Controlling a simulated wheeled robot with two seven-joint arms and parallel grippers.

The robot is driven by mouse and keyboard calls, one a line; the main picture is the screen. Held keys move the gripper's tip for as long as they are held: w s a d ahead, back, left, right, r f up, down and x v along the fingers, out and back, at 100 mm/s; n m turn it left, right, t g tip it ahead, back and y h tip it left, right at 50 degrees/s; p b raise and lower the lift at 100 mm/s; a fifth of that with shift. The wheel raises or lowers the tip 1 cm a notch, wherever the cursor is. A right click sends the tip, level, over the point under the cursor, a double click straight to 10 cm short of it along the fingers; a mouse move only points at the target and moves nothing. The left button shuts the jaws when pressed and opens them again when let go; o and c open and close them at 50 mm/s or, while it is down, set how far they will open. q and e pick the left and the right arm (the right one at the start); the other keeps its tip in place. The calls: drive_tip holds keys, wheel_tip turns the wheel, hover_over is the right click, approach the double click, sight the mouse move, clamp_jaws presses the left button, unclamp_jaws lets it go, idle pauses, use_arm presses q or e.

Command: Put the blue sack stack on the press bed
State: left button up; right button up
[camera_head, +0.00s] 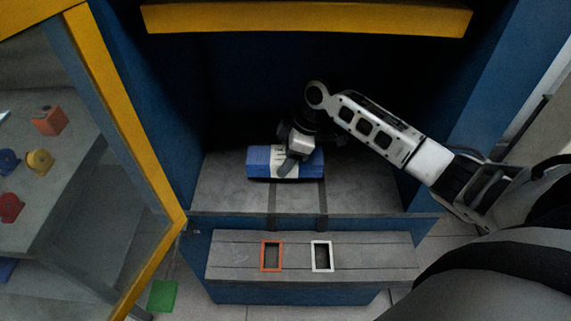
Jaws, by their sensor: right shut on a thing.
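The blue sack stack (258,163) is a flat blue bundle with a pale band around its middle. It is at the press bed (225,190), a grey surface inside the blue press; whether it rests on the bed or hangs just above it is hard to tell. My right gripper (288,165) reaches in from the right and is shut on the stack at its pale band. The gripper hides part of the stack's top. My left gripper is not in view.
A yellow bar (308,18) crosses above the press opening. A yellow-framed clear door (130,130) stands open at left. In front is a grey ledge (380,262) with an orange frame (263,257) and a white frame (314,257). A green square (162,296) lies on the floor.

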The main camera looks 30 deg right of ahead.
wheel_tip(320, 180, down, 3)
drive_tip(key=shift+f, duration=0.35)
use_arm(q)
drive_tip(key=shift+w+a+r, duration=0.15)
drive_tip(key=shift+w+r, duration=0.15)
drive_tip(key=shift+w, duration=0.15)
use_arm(e)
drive_tip(key=o, duration=1.1)
drive_tip(key=shift+f, duration=0.1)
drive_tip(key=shift+o, duration=0.2)
drive_tip(key=shift+d+r, duration=0.1)
drive_tip(key=shift+r, duration=0.4)
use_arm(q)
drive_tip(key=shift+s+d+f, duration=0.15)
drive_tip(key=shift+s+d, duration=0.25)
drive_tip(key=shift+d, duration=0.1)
use_arm(e)
drive_tip(key=v, duration=0.6)
drive_tip(key=shift+s+d+r, duration=0.15)
drive_tip(key=shift+d+r, duration=0.05)
drive_tip(key=shift+r, duration=0.15)
